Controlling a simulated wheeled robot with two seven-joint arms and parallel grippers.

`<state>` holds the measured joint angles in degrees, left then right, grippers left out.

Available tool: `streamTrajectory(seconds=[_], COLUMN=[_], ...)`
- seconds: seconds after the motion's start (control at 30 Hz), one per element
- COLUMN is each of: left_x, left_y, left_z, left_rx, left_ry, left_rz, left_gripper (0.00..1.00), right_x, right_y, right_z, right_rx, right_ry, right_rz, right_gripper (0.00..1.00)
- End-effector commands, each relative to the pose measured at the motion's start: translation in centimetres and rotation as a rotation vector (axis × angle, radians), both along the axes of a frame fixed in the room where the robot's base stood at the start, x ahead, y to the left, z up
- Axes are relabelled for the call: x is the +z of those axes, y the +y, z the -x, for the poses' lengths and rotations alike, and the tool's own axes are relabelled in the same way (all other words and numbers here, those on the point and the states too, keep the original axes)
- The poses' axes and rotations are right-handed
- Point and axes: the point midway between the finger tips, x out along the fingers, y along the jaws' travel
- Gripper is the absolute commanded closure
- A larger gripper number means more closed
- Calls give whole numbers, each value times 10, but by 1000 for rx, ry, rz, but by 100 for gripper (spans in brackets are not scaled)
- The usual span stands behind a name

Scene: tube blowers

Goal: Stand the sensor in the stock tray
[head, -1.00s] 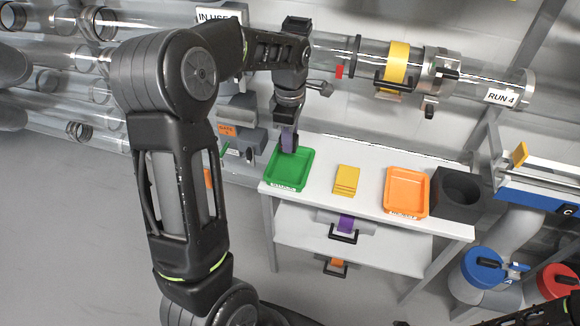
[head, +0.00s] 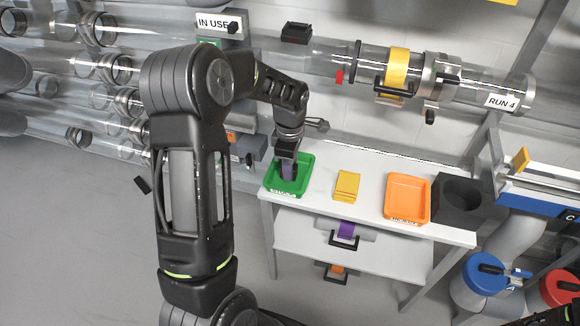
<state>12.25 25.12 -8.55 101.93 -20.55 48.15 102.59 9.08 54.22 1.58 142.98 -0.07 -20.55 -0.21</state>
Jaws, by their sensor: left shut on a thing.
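The green tray (head: 302,178) stands at the left end of the white bench, with a label on its front that is too small to read. The orange tray (head: 408,195) stands further right, its label also unreadable. My left gripper (head: 288,172) points down over the green tray, its tips within the tray's outline. It is shut on a narrow, dark purple-grey piece, taken as the sensor (head: 288,173), upright between the fingers. The fingers hide much of it, and I cannot tell whether it touches the tray floor. My right gripper is not in view.
Yellow pads (head: 346,186) lie on the white bench (head: 370,213) between the trays. A dark block with a round hole (head: 459,196) stands at the right end. Clear tubes with a yellow band (head: 397,68) run behind the bench. The bench front is clear.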

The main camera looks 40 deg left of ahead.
Motion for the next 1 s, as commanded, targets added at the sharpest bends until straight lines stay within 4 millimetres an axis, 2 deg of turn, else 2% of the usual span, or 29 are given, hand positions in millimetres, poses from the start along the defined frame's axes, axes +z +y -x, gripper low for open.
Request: streamTrajectory(seconds=[0.37, 0.4, 0.6, 1.0], left_x=[-5, -3, -3, 3], left_y=[0, 0, 0, 0], left_z=[0, 0, 0, -1], left_rx=[-1, -1, -1, 0], left_ry=[-1, -1, -1, -2], left_rz=[0, 0, 0, -1], left_gripper=[100, 68, 52, 50], right_x=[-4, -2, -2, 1], right_y=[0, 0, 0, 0], right_z=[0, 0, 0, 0], right_rx=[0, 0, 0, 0], right_ry=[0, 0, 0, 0], right_rz=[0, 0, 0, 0], right_gripper=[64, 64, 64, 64])
